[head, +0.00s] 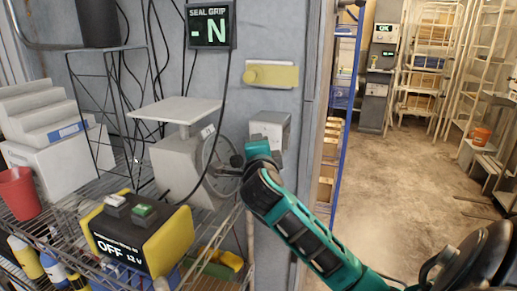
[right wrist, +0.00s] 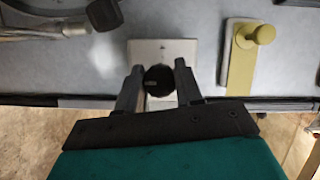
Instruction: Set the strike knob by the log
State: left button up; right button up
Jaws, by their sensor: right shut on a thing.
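The strike knob is a small black round knob (right wrist: 158,80) on a pale plate (right wrist: 162,50) in the right wrist view. It lies between the two fingers of my right gripper (right wrist: 159,88), which is shut on it. In the head view my right gripper (head: 257,150) is at the front of a grey wall box (head: 270,127), and the knob is hidden behind it. I cannot pick out a log for certain in either view. My left gripper is not in view.
A yellow plate with a round knob (head: 271,75) is above the box. A display (head: 209,26) reads "SEAL GRIP N". At the left stand a scale with a wheel (head: 178,165), a yellow-ended box (head: 125,240) reading "OFF 12 V" and a red cup (head: 18,194). The floor at right is clear.

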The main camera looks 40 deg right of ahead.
jog(key=o, duration=1)
jog(key=shift+o, duration=0.2)
jog(key=v, duration=1.3)
jog(key=shift+w+r, duration=0.1)
